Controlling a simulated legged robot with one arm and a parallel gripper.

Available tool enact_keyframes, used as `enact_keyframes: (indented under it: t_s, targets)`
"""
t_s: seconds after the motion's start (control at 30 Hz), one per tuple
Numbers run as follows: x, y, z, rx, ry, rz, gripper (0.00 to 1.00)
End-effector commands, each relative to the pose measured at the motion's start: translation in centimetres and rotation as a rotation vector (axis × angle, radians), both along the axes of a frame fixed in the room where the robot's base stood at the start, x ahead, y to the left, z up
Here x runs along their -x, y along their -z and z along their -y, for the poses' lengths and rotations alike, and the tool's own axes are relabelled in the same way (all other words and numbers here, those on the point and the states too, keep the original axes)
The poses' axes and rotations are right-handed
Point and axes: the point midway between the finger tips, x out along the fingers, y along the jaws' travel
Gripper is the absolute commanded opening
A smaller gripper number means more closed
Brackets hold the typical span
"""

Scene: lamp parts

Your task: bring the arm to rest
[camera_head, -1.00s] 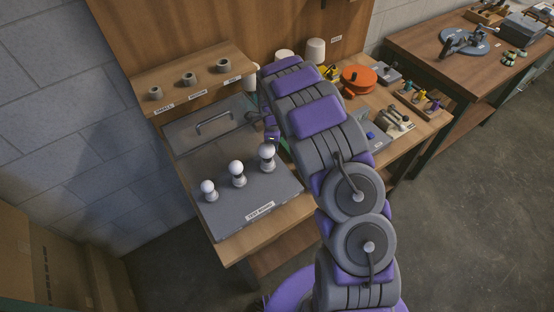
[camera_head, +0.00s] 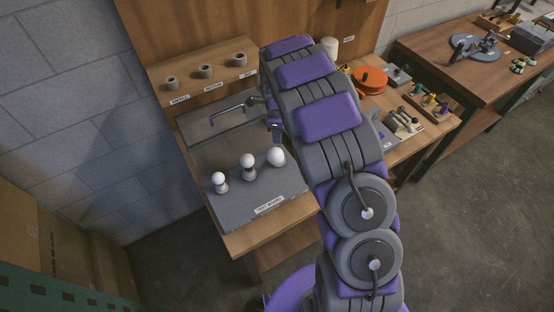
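My arm (camera_head: 330,115) reaches from the bottom of the view up over the workbench, bent, with its far end above the back of the test board. My gripper (camera_head: 274,128) shows only partly at the arm's left side, small and dark, beside the third bulb. Its fingers are too small and covered to tell whether they are open or shut. I see nothing clearly held.
A shelf (camera_head: 190,92) with three grey sockets stands behind the board. A grey panel with a handle (camera_head: 228,111) lies below it. An orange reel (camera_head: 370,79) and small tools lie right of my arm. A second bench (camera_head: 440,50) stands further right. Floor is clear at right.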

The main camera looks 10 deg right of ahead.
Motion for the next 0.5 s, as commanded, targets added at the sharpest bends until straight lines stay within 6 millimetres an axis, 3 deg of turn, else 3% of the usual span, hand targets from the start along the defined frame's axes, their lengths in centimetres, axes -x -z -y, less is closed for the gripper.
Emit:
enact_keyframes:
  t_s: [0.1,0.3,0.5]
  targets:
    - [-1.1,-3.1,1.5,-0.012,0.012,0.018,0.28]
    - [-1.5,-6.9,3.6,-0.026,0.025,0.024,0.28]
    - [-1.8,-9.2,3.4,-0.022,0.030,0.032,0.28]
